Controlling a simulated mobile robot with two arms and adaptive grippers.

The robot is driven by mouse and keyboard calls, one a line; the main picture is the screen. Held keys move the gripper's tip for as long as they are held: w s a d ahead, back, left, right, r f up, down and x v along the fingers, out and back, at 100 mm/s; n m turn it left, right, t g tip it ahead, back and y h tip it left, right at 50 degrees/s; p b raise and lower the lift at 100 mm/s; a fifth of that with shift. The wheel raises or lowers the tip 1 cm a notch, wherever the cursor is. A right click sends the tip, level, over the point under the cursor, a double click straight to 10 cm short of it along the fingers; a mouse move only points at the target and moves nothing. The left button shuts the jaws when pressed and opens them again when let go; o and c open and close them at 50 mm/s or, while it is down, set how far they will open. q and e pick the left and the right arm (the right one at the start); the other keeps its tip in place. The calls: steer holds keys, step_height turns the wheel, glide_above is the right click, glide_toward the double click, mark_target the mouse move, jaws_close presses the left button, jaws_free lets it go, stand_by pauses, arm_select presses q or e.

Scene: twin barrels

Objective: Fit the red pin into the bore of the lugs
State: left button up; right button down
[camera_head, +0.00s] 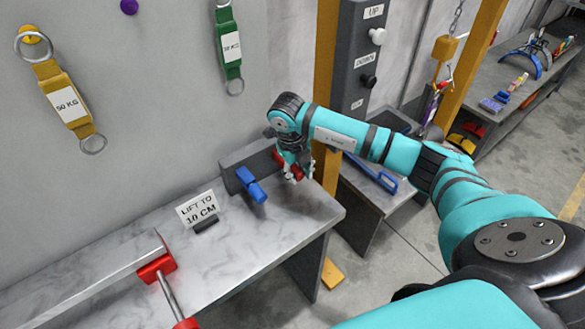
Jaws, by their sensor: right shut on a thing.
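My right gripper (297,174) reaches down over the back of the marble-topped table, beside the dark grey block. It is shut on the red pin (290,162), which is partly hidden by the fingers. The pin is close to the block's right part; I cannot tell whether it still sits in the block. I cannot make out lugs or a bore for certain. My left gripper is out of view.
The grey block (233,162) holds a blue pin (251,186). Slings hang on the wall. The table's right edge is near.

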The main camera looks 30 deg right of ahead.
steer(key=shift+s, duration=0.65)
steer(key=shift+s+d+f+p, duration=0.15)
steer(key=shift+s+p, duration=0.3)
steer(key=shift+s, duration=0.9)
steer(key=shift+s+d+f+p, duration=0.15)
steer(key=shift+s+p, duration=0.25)
steer(key=shift+s, duration=0.95)
steer(key=shift+s+d+f, duration=0.1)
steer(key=shift+s, duration=1.25)
steer(key=shift+s+d+f, duration=0.1)
steer(key=shift+s, duration=1.2)
